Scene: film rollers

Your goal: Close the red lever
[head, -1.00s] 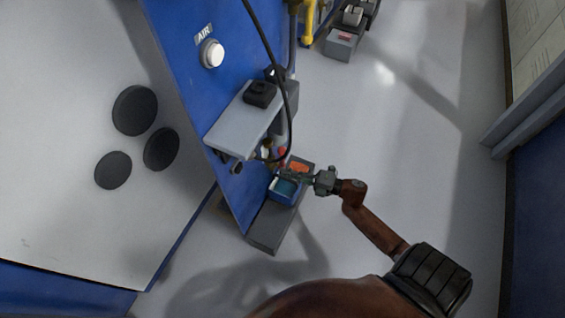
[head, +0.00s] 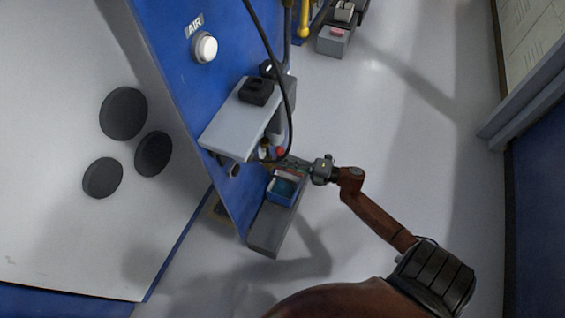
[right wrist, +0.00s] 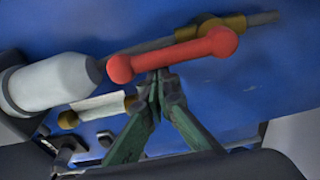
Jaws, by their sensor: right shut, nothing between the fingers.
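The red lever (right wrist: 180,55) is a rounded bar with knobbed ends. It lies slightly tilted across the upper middle of the right wrist view, in front of a blue panel and below a brass fitting (right wrist: 225,27) on a grey pipe. In the head view only a small red part of the lever (head: 280,152) shows below the grey shelf. My right gripper (right wrist: 160,82) is shut and empty, its green-and-dark fingertips just below the lever's middle. I cannot tell whether they touch it. The gripper also shows in the head view (head: 283,163). My left gripper is not in view.
A grey shelf (head: 232,125) with a black device (head: 257,91) juts from the blue panel (head: 165,45). A black cable hangs beside it. A blue box (head: 281,191) sits on a grey base below. A pale cylinder (right wrist: 55,82) is left of the lever. Open floor lies right.

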